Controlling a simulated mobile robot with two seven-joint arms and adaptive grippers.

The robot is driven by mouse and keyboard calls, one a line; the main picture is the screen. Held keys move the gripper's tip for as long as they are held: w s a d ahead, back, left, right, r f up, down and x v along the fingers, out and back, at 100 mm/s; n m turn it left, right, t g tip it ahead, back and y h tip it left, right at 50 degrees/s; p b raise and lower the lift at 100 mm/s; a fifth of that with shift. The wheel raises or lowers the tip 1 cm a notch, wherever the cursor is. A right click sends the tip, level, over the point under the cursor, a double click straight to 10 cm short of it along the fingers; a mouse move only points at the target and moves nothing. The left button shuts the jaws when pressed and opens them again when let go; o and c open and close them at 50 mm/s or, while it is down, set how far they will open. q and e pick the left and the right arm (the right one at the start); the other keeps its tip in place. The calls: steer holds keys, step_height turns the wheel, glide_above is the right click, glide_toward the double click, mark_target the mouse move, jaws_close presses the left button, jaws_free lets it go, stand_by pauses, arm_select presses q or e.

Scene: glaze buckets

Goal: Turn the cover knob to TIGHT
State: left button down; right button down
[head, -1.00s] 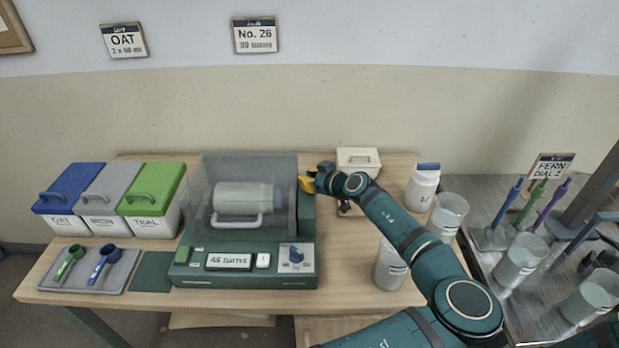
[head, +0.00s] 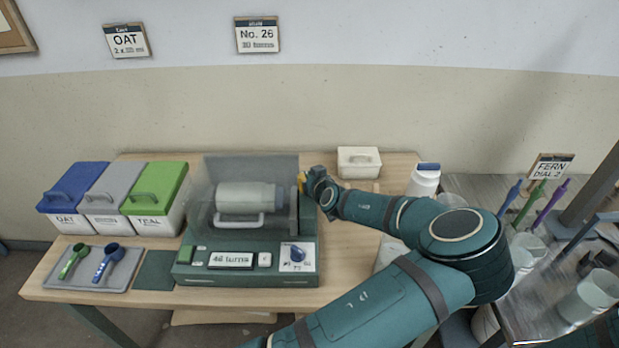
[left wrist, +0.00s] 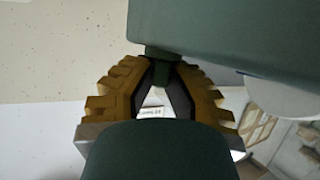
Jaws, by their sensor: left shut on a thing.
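The dark green machine (head: 215,275) stands on the wooden table, with a clear cover (head: 250,166) around a pale jar (head: 245,198) lying on its side. A blue knob (head: 297,253) sits on a white plate at the right of its front panel; the marks are too small to read. My left gripper (head: 302,183) is at the machine's right side, behind and above this knob and apart from it. In the left wrist view its yellow fingers (left wrist: 155,90) close around a small dark green piece (left wrist: 162,72) that joins a larger green body. My right gripper is out of view.
Blue, grey and green lidded bins (head: 110,200) and a scoop tray (head: 95,270) stand left. A cream box (head: 358,162) stands behind my arm, and a white bottle (head: 423,180) beside it. Clear buckets (head: 588,298) stand on the right bench.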

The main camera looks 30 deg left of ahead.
arm_select(q)
steer(key=shift+a, duration=0.1)
steer(key=c, duration=1)
jaws_free()
steer(key=shift+f+g, duration=0.1)
steer(key=shift+g, duration=0.2)
